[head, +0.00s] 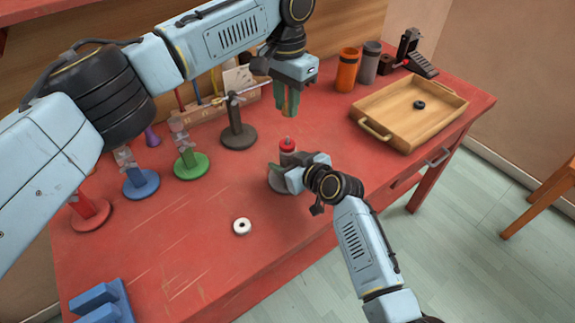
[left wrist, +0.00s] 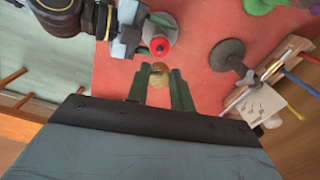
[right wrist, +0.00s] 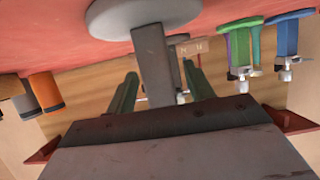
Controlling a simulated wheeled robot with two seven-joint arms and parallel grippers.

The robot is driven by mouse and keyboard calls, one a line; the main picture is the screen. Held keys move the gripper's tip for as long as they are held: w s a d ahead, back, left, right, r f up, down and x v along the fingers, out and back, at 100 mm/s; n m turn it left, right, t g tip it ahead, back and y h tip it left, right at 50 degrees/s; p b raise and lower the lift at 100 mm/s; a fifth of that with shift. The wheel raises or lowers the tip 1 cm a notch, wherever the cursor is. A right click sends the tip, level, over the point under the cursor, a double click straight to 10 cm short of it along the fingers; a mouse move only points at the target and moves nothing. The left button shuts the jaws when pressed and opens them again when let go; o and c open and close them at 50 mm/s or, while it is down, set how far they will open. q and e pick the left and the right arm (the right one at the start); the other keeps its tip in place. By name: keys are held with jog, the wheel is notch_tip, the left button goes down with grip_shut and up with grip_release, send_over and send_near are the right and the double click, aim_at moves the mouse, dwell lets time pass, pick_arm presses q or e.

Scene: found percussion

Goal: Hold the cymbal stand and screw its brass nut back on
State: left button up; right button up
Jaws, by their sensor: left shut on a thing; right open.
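The cymbal stand has a red tip (head: 288,144) and a grey round base; the tip shows in the left wrist view (left wrist: 159,46), and its grey post (right wrist: 152,60) and base (right wrist: 130,12) in the right wrist view. My right gripper (head: 281,174) is open, its green fingers on either side of the post with gaps visible. My left gripper (head: 289,108) is shut on the brass nut (left wrist: 160,82), above the table and apart from the red tip. The nut is hidden by the fingers in the head view.
A grey stand with a crossbar (head: 238,136) stands behind. Green (head: 191,165), blue (head: 141,183) and red (head: 90,214) stands are at left. A wooden tray (head: 372,103) and an orange cup (head: 347,70) are at right. The front middle is mostly clear.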

aim_at(286, 115)
grip_shut()
pick_arm(q)
jog(key=shift+f, duration=2.5)
jog(key=shift+s+f, duration=0.1)
jog(key=shift+f, duration=0.8)
jog(key=shift+f, duration=0.55)
